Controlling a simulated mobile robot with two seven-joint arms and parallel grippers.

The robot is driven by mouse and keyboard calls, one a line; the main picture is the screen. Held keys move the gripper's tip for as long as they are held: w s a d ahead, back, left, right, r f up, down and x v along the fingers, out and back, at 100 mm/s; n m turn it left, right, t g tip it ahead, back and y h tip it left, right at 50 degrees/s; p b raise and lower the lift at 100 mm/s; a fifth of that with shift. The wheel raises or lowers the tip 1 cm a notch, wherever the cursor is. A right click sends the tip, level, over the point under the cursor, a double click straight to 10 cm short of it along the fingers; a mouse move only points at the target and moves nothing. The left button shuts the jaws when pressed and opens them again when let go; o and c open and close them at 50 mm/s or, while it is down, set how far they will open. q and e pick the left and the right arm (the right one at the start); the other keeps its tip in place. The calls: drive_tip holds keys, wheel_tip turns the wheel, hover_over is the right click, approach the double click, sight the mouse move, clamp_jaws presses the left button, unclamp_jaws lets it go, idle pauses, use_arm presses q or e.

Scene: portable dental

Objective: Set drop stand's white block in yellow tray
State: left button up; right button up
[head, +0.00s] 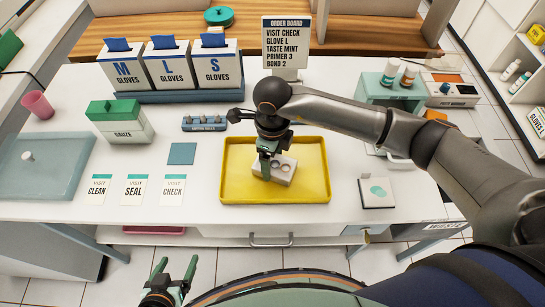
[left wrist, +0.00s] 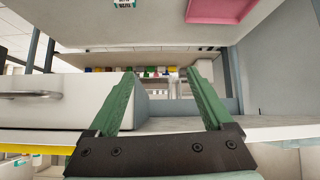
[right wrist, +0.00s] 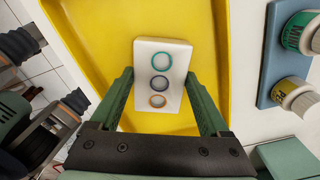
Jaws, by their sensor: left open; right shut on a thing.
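The white block (head: 286,172) has several round holes and is inside the yellow tray (head: 316,187). In the right wrist view the white block (right wrist: 147,60) shows teal, blue and orange rings in a row, over the floor of the yellow tray (right wrist: 90,50). My right gripper (head: 265,165) is shut on the block, with a finger on either side of it. Whether the block touches the tray floor is hard to tell. My left gripper (head: 174,268) is open and empty, low in front of the table; its two green fingers also show in the left wrist view (left wrist: 160,95).
The drop stand (head: 390,92) with bottles stands at the back right. A white card with a teal spot (head: 377,192) lies right of the tray. Visit cards (head: 135,190), a blue square (head: 181,154) and a gauze box (head: 118,122) are to the left. The order board (head: 285,45) stands behind.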

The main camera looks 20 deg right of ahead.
sight(272, 165)
drive_tip(key=shift+f, duration=0.15)
drive_tip(key=o, duration=1.4)
wheel_tip(272, 165, up, 12)
drive_tip(key=shift+r+b, duration=0.25)
drive_tip(key=shift+b, duration=0.2)
